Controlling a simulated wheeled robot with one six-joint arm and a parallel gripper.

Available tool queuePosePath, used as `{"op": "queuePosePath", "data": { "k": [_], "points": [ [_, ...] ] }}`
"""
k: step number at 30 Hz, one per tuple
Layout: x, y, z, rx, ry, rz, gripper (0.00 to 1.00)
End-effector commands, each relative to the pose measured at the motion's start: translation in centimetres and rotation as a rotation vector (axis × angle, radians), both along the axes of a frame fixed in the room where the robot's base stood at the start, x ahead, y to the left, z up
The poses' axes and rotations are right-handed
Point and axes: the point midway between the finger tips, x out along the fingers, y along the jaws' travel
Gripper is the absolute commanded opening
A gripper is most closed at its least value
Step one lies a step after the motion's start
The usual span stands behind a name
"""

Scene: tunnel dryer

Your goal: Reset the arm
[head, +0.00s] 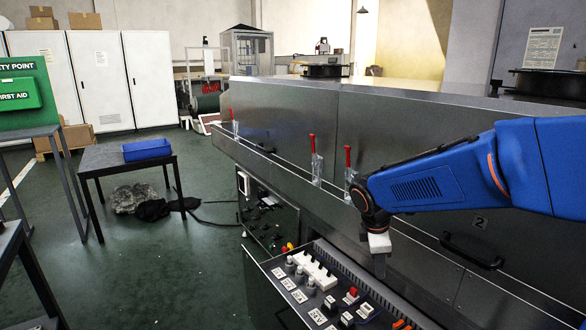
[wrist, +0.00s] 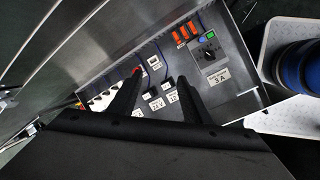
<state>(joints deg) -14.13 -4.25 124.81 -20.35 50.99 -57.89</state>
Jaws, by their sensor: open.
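My blue arm reaches in from the right in the head view. Its gripper (head: 379,262) points down over the open control panel (head: 345,272) at the dryer's front. In the wrist view my gripper (wrist: 156,80) shows two dark fingers spread apart, with nothing between them but the panel behind. The panel carries labelled switches, a red button and a rotary knob (wrist: 208,55). I cannot tell from these views whether the fingertips touch the panel.
The steel dryer (head: 280,115) has red-handled latches (head: 312,145) and a black door handle (head: 470,252) near my arm. The green floor (head: 160,265) between is mostly clear.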

Motion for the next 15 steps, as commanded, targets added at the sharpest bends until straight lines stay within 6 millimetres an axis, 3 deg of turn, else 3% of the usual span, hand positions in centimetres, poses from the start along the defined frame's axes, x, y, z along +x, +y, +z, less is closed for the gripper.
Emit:
{"op": "queuePosePath", "data": {
  "k": [6,15],
  "points": [
    [-4.8,-2.1,2.3,0.100,-0.071,-0.233,0.44],
    [-11.3,-4.1,4.0,0.242,-0.153,-0.550,0.44]
  ]
}}
